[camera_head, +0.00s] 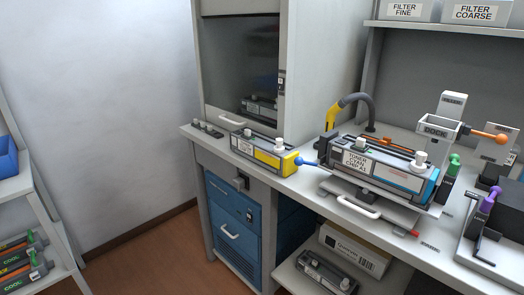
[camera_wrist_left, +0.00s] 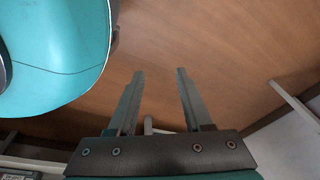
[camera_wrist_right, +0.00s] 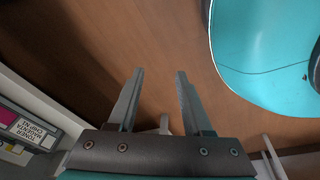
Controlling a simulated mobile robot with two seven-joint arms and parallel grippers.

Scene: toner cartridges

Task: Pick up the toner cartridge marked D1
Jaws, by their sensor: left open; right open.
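No label that I can read says D1. In the head view a cyan toner cartridge (camera_head: 383,167), labelled "TONER CYAN CHIP A1", lies in the dock on the counter. A yellow-ended cartridge (camera_head: 263,152) lies on the counter to its left; its label is too small to read. A dark cartridge (camera_head: 260,107) sits inside the open cabinet, and another (camera_head: 326,271) on the lower shelf. A magenta-labelled cartridge (camera_wrist_right: 28,124) shows at the left of the right wrist view. My left gripper (camera_wrist_left: 160,72) and right gripper (camera_wrist_right: 160,72) are open and empty above the floor.
A grey hose with a yellow nozzle (camera_head: 333,116) and an orange-knobbed lever (camera_head: 490,134) stand by the dock. A white box (camera_head: 352,252) sits on the lower shelf. The floor between is clear.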

